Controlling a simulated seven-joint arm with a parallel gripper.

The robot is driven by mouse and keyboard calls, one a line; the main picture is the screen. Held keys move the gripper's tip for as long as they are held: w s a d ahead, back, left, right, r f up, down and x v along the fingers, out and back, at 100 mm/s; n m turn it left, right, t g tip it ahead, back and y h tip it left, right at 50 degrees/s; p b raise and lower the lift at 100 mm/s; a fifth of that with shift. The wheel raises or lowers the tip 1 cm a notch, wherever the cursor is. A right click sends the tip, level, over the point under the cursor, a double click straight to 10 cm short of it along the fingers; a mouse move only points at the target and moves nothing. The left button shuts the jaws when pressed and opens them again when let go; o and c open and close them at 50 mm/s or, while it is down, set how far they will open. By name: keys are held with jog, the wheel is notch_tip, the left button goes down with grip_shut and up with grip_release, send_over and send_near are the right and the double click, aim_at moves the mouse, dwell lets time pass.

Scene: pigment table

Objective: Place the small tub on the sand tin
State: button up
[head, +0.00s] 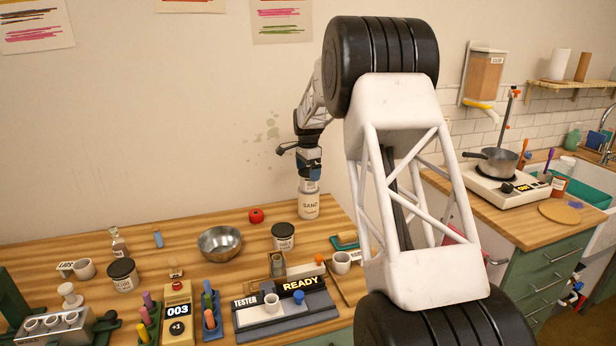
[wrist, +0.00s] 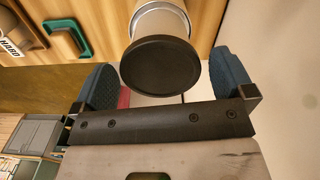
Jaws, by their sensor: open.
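The sand tin (head: 309,207), a pale can with a "SAND" label, stands upright at the back right of the wooden table. My gripper (head: 309,178) is just above it. The small tub (head: 310,187) shows as a small pale piece at the tin's top, partly hidden by the fingers. In the wrist view, its round dark lid (wrist: 160,66) lies between the two blue fingers of my gripper (wrist: 163,72), with gaps on both sides. The tin's silver rim and pale wall (wrist: 172,14) show behind it. The tub appears to rest on the tin; the contact is hidden.
A red round object (head: 256,215), a metal bowl (head: 220,243) and a black-lidded jar (head: 283,236) stand left of the tin. A mug (head: 340,262) and the tester (head: 272,312) are nearer the front. The wall is close behind the tin.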

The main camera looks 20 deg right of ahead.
aim_at(308, 172)
notch_tip(308, 172, up, 9)
jog(key=shift+r, duration=0.2)
dwell(0.3)
dwell(0.7)
jog(key=s+a+r+n, duration=0.3)
jog(key=s+a, duration=0.1)
jog(key=s, duration=0.7)
jog(key=s+a+r+n+t, duration=0.1)
jog(key=s+a+r+n, duration=0.2)
jog(key=s, duration=0.8)
jog(key=s+a+r+n, duration=0.2)
jog(key=s+a+r, duration=0.15)
jog(key=s, duration=0.85)
jog(key=s+a+f+n, duration=0.1)
jog(key=s+f+n, duration=0.1)
jog(key=s, duration=0.8)
jog(key=s+a+f+n+t, duration=0.1)
jog(key=s+a+f+n, duration=0.1)
jog(key=s, duration=0.8)
jog(key=s+a+f+n, duration=0.1)
jog(key=s+f+n, duration=0.3)
jog(key=s, duration=0.7)
notch_tip(308, 172, down, 2)
jog(key=shift+a+f+t, duration=0.1)
jog(key=shift+a+t, duration=0.2)
jog(key=shift+a, duration=0.1)
